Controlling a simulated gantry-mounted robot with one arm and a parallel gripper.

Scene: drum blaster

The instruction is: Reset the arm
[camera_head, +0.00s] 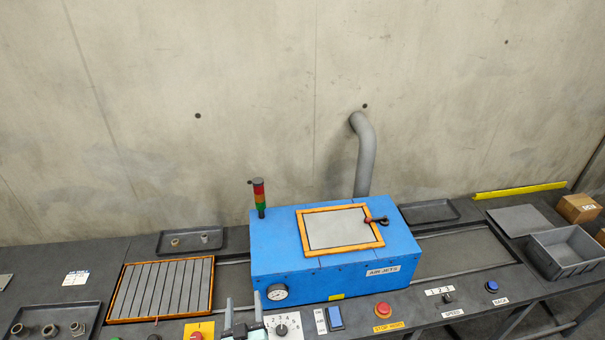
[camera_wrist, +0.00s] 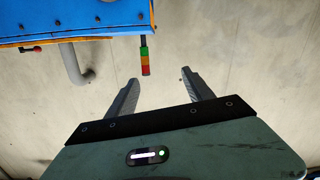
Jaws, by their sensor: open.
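My gripper (camera_head: 243,314) shows at the bottom of the head view, in front of the blue machine (camera_head: 350,270). Its two fingers are apart with nothing between them. In the wrist view my gripper (camera_wrist: 156,92) is also open and empty, with the fingers spread. The wrist view is turned over: the blue machine (camera_wrist: 60,18) and its signal light (camera_wrist: 145,60) hang from the top against the concrete wall. In the head view the signal light (camera_head: 259,196) stands on the machine's left end. The orange-framed lid (camera_head: 340,229) on top is shut.
A slatted orange-framed tray (camera_head: 160,290) lies left of the machine. A row of controls, with a red button (camera_head: 383,310) and a blue button (camera_head: 492,286), runs along the front edge. A grey bin (camera_head: 565,250) stands at the right. A pipe (camera_head: 364,155) rises behind the machine.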

